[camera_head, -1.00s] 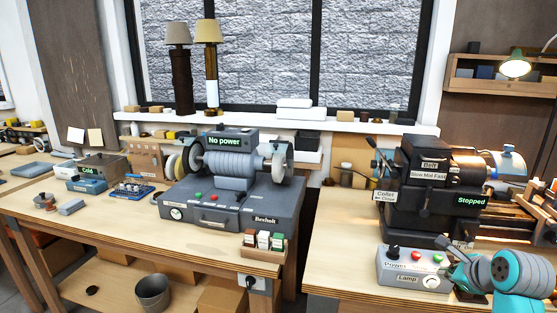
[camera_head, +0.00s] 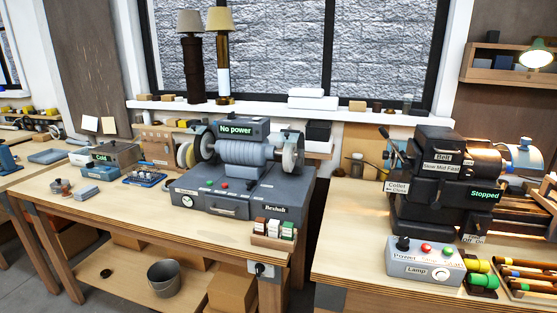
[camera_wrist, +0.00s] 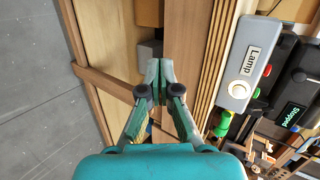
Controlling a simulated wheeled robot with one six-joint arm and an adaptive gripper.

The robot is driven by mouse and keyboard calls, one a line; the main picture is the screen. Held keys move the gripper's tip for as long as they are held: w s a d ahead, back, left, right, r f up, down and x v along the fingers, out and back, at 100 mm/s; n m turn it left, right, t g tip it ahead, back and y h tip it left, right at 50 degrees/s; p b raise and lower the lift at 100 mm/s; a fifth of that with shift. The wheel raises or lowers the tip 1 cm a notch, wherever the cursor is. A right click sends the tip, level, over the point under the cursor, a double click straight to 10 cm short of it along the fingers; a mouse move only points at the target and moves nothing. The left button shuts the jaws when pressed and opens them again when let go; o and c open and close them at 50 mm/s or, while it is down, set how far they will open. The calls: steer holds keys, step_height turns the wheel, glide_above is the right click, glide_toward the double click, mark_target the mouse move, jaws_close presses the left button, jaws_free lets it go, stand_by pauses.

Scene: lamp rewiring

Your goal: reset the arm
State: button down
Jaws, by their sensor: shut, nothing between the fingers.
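My gripper (camera_wrist: 160,85) shows in the wrist view with its teal fingers together and nothing between them. It is in front of the workbench edge (camera_wrist: 215,60), beside the grey lamp switch box (camera_wrist: 243,65), and touches neither as far as I can see. The arm and gripper are not in the head view. There the switch box (camera_head: 425,264), labelled Lamp, sits on the right bench below the lathe (camera_head: 440,185), whose sign reads Stopped.
The left bench (camera_head: 110,215) holds a grey buffing machine (camera_head: 240,195) reading No power and a small rack of coloured boxes (camera_head: 272,232). A bucket (camera_head: 163,278) stands on its lower shelf. Two lamps stand on the windowsill (camera_head: 270,109). Bare floor (camera_wrist: 40,80) shows at left in the wrist view.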

steer(key=s+a+f+n+t, duration=0.1)
steer(key=s+a+f+n, duration=0.15)
steer(key=s, duration=0.45)
steer(key=s+a+f+n, duration=0.1)
steer(key=s+a+n, duration=0.25)
steer(key=s, duration=0.25)
steer(key=s+a+f+n+t, duration=0.1)
steer(key=s+a+f+n, duration=0.15)
steer(key=s, duration=0.45)
steer(key=s+a+r+n+t, duration=0.1)
steer(key=s+a+r+n, duration=0.1)
steer(key=s+r+n, duration=0.3)
steer(key=s+a+r+n+y, duration=0.1)
steer(key=s+a+r+n, duration=0.2)
steer(key=s, duration=1.1)
step_height(320, 180, up, 3)
steer(key=n, duration=0.3)
steer(key=shift+s+t, duration=0.15)
steer(key=shift+t, duration=0.25)
